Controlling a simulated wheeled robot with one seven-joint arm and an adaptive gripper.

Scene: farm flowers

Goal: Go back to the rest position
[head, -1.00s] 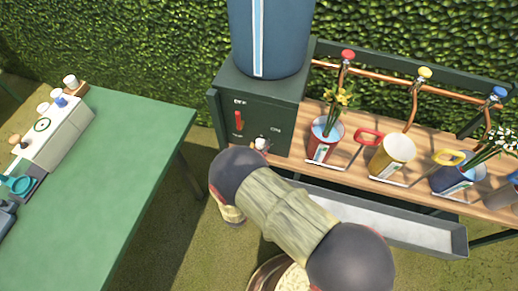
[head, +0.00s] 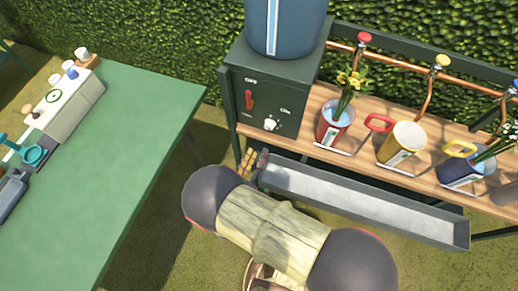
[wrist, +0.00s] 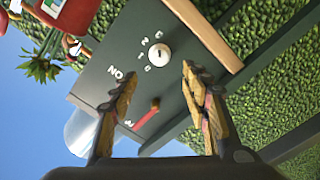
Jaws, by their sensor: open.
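My gripper (wrist: 158,108) is open and empty in the wrist view, its two wooden-looking fingers apart in front of the green control box. In the head view my gripper (head: 256,163) shows small beyond my arm, below the box and near the trough's left end. The control box (head: 262,82) carries a red lever (head: 250,99) and a white knob (head: 270,124). The red lever also shows between the fingers in the wrist view (wrist: 146,117), with the white knob (wrist: 159,52) above it. The fingers appear apart from both controls.
A wooden bench (head: 360,157) holds a red can (head: 333,124) with yellow flowers, a yellow can (head: 400,145) and a blue can (head: 462,170). A grey trough (head: 360,205) lies in front. A green table (head: 130,130) stands left, with grass between.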

